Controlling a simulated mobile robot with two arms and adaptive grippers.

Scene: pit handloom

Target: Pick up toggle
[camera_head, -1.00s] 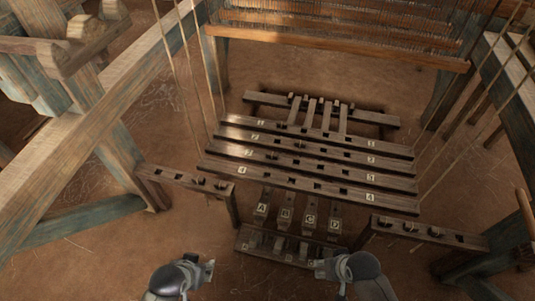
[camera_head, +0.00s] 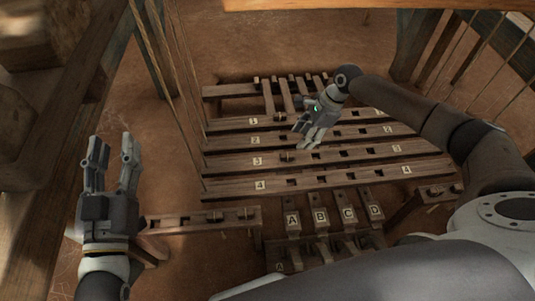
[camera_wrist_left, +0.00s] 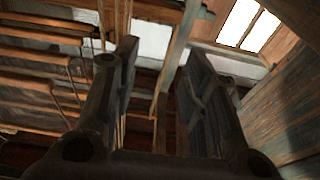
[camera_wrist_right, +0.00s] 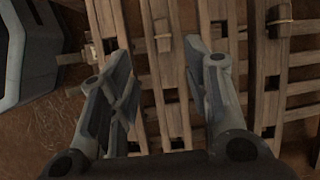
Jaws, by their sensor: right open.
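Several small wooden toggles sit on the loom parts. One toggle (camera_head: 286,156) is on the bar marked 3, and another (camera_head: 247,213) is on the short left rack. I cannot tell which toggle is meant. My right gripper (camera_head: 311,136) is open and empty, pointing down above the bars marked 1 and 2, up and right of the bar-3 toggle. The right wrist view shows its spread fingers (camera_wrist_right: 160,88) over slotted bars, with a peg-like piece (camera_wrist_right: 70,58) left of them. My left gripper (camera_head: 113,158) is open and empty, raised at the left; its fingers (camera_wrist_left: 155,90) also show apart.
Numbered slotted bars (camera_head: 330,178) lie across the middle. Lettered pedals (camera_head: 320,217) are in front of them. Another short rack (camera_head: 440,190) stands at the right. Cords (camera_head: 160,70) and wooden posts rise at the left. Bare earth floor (camera_head: 200,270) shows between parts.

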